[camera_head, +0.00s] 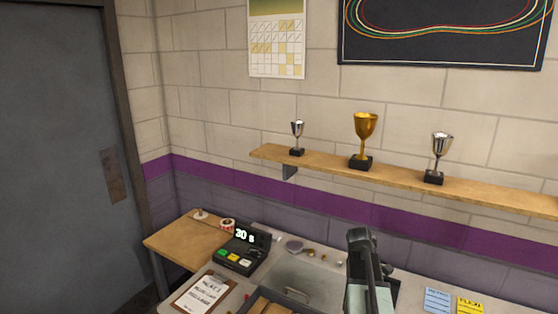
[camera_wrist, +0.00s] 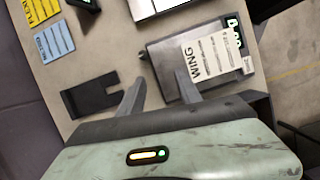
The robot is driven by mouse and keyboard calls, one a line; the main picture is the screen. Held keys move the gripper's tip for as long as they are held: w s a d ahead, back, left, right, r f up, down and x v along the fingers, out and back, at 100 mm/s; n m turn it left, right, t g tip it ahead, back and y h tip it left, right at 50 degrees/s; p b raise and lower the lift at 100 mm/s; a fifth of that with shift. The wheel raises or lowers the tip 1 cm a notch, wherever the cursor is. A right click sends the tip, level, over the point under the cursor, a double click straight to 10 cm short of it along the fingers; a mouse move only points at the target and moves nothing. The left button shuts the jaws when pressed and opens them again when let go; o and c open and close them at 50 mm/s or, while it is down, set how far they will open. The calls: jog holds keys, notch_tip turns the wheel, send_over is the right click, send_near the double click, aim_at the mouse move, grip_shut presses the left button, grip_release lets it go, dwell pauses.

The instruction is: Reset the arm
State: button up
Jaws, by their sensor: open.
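My gripper (camera_wrist: 157,90) shows in the wrist view with its two dark fingers spread apart and nothing between them. It is over a grey worktop (camera_wrist: 115,50). A dark flat bracket-like piece (camera_wrist: 90,96) lies left of the fingers. A grey device (camera_wrist: 185,55) with a lit green display and a white card marked WING (camera_wrist: 207,58) is to the right of the fingers. In the head view my arm (camera_head: 365,275) rises at the lower middle, in front of the worktop; its fingers cannot be made out there.
A wooden shelf (camera_head: 400,180) with three trophies runs along the wall. A timer box (camera_head: 241,250) and a clipboard (camera_head: 203,292) are on the left. Blue (camera_head: 436,300) and yellow (camera_head: 470,305) cards lie on the right. A grey door (camera_head: 55,150) is far left.

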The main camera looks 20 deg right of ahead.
jog(key=w+a+f+m+t+b, duration=0.1)
jog(key=w+a+f+m, duration=0.1)
jog(key=a, duration=1)
jog(key=w+a+f+m+t+y+b, duration=0.1)
jog(key=w+a+f+m+b, duration=0.1)
jog(key=a, duration=1)
jog(key=w+a+f+m+t+y+b, duration=0.1)
jog(key=w+a+f+m, duration=0.1)
jog(key=a, duration=1.1)
jog(key=shift+w+f, duration=0.4)
jog(key=shift+w, duration=0.5)
jog(key=shift+c, duration=0.5)
jog(key=shift+d, duration=0.1)
